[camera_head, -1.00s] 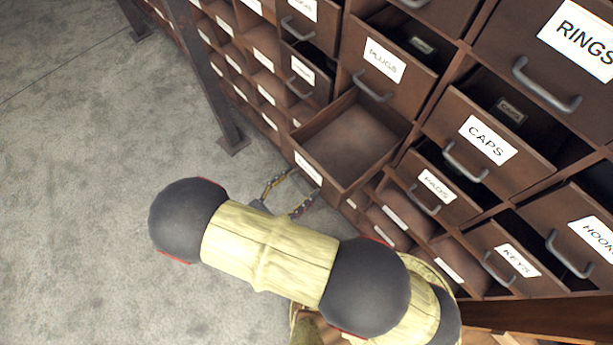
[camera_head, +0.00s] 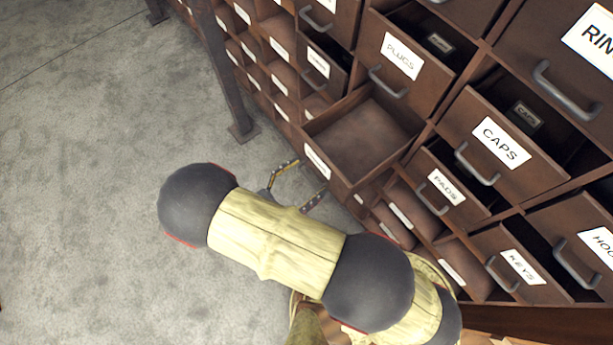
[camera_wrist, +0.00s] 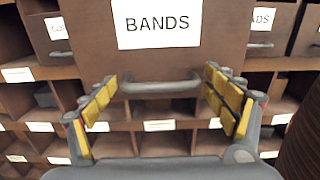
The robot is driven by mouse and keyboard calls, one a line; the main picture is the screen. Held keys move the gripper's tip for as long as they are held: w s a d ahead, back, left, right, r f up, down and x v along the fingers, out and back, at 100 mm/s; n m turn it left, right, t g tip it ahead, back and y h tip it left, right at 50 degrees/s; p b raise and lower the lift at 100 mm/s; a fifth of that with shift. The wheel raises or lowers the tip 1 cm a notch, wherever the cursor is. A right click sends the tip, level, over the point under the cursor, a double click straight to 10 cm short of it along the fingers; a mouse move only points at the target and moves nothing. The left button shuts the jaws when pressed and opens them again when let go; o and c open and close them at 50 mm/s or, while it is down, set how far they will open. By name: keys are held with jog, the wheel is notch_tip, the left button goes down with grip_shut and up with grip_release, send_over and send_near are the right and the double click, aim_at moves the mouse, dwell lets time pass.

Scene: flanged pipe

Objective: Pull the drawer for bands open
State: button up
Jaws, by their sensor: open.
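The drawer for bands (camera_wrist: 210,58) fills the upper middle of the wrist view, with a white BANDS label (camera_wrist: 158,22) and a grey bar handle (camera_wrist: 160,86) below it. My gripper (camera_wrist: 168,98) is open, with its yellow-padded fingers to the left and right of the handle and nothing held between them. In the head view, a drawer (camera_head: 358,140) below PLUGS stands pulled out and looks empty; its label is too small to read. My gripper (camera_head: 297,182) is just in front of this drawer's face, partly hidden by my arm.
The PLUGS drawer (camera_head: 385,70), CAPS drawer (camera_head: 500,165), PADS drawer (camera_head: 435,205) and KEYS drawer (camera_head: 500,245) stand partly out to the right. A dark cabinet leg (camera_head: 225,80) stands at the left. The concrete floor (camera_head: 80,190) is clear there.

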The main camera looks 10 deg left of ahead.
aim_at(318, 156)
notch_tip(318, 156, up, 10)
jog(key=shift+f, duration=0.1)
dwell(0.4)
dwell(0.5)
